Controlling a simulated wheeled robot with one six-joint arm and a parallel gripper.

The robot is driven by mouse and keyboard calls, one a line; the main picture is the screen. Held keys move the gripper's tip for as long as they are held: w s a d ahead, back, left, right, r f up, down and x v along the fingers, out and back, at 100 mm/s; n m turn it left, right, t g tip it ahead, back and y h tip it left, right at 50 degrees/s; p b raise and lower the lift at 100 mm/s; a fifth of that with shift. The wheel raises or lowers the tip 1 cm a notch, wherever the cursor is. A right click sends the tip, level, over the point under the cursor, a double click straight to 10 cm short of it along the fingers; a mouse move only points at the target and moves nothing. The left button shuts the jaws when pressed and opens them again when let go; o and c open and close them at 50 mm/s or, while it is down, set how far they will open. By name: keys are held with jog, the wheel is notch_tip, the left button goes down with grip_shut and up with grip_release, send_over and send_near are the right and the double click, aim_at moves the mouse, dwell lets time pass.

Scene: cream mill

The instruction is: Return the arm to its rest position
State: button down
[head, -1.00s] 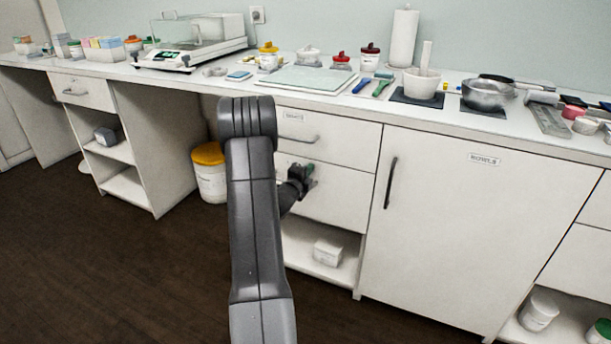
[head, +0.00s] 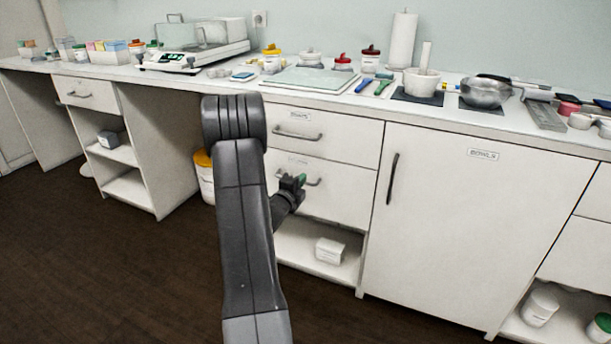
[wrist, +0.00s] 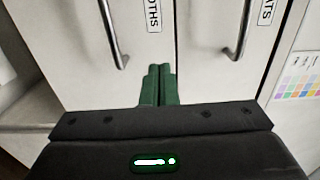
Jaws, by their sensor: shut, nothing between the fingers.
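My gripper (head: 299,180) is in front of the lower drawer (head: 335,195) of the middle cabinet, near that drawer's handle. In the wrist view my gripper (wrist: 158,72) has its two green fingers together with nothing between them. My arm rises in the middle of the head view, and its forearm reaches down behind the upper link. In the wrist view the fingers point at the two drawer fronts, between their two metal handles (wrist: 113,40) and (wrist: 241,38). Whether the fingertips touch the front cannot be told.
The counter above carries a scale (head: 178,58), a glass board (head: 312,79), a mortar (head: 421,81) and a metal pan (head: 486,92). A yellow-lidded bucket (head: 204,178) stands behind my arm. A small white box (head: 330,250) sits on the open shelf. The dark floor (head: 110,270) at left is clear.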

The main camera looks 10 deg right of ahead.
jog(key=v, duration=0.5)
jog(key=shift+s+a, duration=0.1)
